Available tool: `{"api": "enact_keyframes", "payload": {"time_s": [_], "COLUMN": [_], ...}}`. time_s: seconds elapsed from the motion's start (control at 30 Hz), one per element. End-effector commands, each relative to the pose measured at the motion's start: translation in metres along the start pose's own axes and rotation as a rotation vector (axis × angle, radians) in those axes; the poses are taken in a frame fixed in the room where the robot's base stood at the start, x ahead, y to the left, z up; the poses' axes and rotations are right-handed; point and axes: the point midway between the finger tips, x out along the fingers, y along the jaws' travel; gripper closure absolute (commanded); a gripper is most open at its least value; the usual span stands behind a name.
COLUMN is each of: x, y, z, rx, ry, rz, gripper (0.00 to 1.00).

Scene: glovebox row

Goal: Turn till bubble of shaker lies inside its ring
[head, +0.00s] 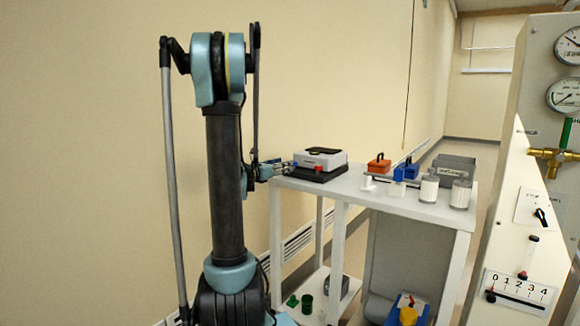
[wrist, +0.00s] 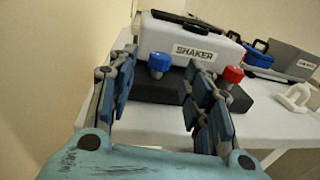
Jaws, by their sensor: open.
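The shaker (wrist: 195,35) is a white box labelled SHAKER on a dark base (wrist: 165,90). In the head view the shaker (head: 328,160) sits at the left end of the white table. A blue knob (wrist: 158,61) and a red knob (wrist: 232,74) stand at its near side. My gripper (wrist: 160,72) is open, with one finger on each side of the blue knob; I cannot tell whether either finger touches it. In the head view my gripper (head: 284,167) is at the table's left edge, beside the shaker. No bubble or ring can be made out.
A panel with gauges (head: 565,95) rises at the right. A wall is close on the left.

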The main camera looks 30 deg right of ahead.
Motion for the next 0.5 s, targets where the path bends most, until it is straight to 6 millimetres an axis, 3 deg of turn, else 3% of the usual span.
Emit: {"api": "enact_keyframes", "payload": {"time_s": [0.2, 0.5], "x": [0.036, 0.059], "y": [-0.001, 0.0], "z": [0.0, 0.0], "rx": [0.0, 0.0], "ry": [0.0, 0.0], "rz": [-0.003, -0.001], "gripper": [0.54, 0.54]}}
